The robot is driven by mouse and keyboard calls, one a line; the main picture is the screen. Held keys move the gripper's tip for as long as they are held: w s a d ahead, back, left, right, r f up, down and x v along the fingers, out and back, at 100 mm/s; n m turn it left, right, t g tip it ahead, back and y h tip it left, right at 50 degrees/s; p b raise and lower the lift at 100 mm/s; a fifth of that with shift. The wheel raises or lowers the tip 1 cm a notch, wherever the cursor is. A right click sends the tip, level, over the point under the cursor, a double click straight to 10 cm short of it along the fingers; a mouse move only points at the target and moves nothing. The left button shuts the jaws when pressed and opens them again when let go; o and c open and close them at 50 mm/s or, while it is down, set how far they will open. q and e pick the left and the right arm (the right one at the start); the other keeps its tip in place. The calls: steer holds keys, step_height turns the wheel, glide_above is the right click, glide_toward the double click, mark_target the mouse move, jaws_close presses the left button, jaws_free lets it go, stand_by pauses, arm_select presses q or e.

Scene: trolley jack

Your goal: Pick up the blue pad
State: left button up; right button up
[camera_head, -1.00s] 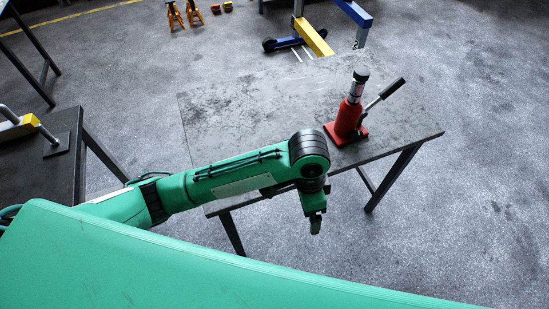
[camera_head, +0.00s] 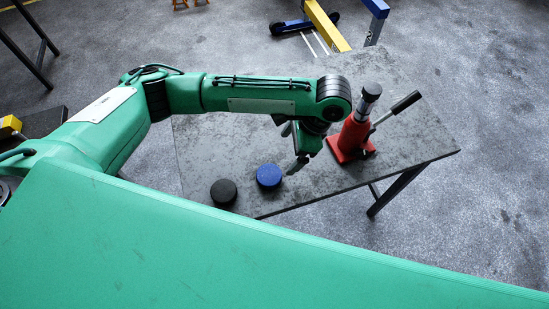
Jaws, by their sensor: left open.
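The blue pad (camera_head: 269,176) is a short round disc lying flat near the front edge of the grey table (camera_head: 205,150). My left gripper (camera_head: 294,168) hangs from the green arm just to the right of the pad, above the table. It is open, and nothing shows between its fingers. The fingertips are small and partly overlapped by the wrist. I cannot tell whether a finger touches the pad. My right gripper does not show.
A black pad (camera_head: 223,192) lies left of the blue one at the front edge. A red bottle jack (camera_head: 352,138) with a black-gripped handle (camera_head: 398,106) stands close right of my gripper. A yellow and blue hoist (camera_head: 328,25) stands on the floor behind.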

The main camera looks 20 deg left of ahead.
arm_select(q)
glide_toward(270, 174)
steer(key=shift+s+a+f+p, duration=0.3)
steer(key=shift+s+a+f, duration=0.1)
steer(key=shift+a+f, duration=0.3)
steer(key=p+x, duration=0.1)
steer(key=x, duration=0.2)
steer(key=shift+w+d+f, duration=0.1)
steer(key=shift+d, duration=0.1)
steer(key=x, duration=0.2)
steer(key=p+x, duration=0.1)
steer(key=shift+f, duration=0.3)
steer(key=shift+a+f, duration=0.1)
steer(key=shift+f, duration=0.15)
steer(key=c, duration=1.2)
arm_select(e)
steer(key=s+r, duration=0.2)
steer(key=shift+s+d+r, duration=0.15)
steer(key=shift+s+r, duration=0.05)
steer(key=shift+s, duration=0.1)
